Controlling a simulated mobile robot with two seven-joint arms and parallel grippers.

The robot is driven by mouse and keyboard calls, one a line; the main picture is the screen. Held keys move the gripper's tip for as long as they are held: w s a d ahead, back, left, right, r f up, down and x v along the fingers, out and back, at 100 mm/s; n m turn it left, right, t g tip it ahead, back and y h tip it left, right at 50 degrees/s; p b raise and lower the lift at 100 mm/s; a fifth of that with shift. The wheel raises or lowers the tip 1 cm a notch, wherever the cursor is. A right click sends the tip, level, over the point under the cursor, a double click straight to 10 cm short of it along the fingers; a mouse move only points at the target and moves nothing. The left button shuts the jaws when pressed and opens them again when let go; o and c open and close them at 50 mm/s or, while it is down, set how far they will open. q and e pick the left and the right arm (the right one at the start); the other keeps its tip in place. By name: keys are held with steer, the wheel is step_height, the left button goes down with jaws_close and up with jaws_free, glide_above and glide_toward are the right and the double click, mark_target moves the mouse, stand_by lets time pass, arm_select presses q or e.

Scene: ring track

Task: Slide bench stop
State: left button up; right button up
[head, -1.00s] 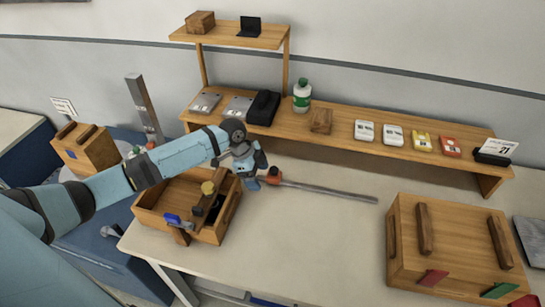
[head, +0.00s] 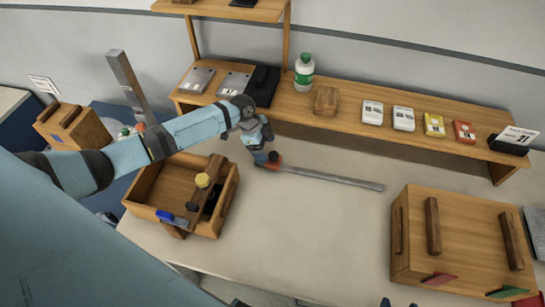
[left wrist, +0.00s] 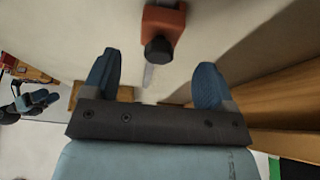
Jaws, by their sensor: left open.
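The bench stop is an orange-red block (head: 273,160) with a black knob, sitting at the left end of a grey metal rail (head: 335,179) on the bench. My left gripper (head: 262,157) is just to the left of the stop, pointing down. In the left wrist view, its two blue fingers (left wrist: 155,80) are spread and empty. There the orange block (left wrist: 165,22) and its knob (left wrist: 158,52) lie ahead of the gap between the fingers, apparently not gripped. Two dark blue tips, perhaps my right gripper (head: 398,304), barely show at the bottom edge of the head view.
An open wooden box (head: 150,200) with a blue-handled clamp stands left of the stop. A closed wooden crate (head: 465,245) stands at the right. A shelf (head: 345,108) with a bottle (head: 304,72) and small boxes runs behind.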

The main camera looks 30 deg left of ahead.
mark_target(272, 159)
arm_select(q)
steer(key=x, duration=0.6)
steer(key=shift+w+d+f+p, duration=0.1)
steer(key=shift+f+p, duration=0.2)
steer(key=shift+f, duration=0.1)
arm_select(e)
steer(key=shift+w+r, duration=0.2)
steer(key=shift+r, duration=0.3)
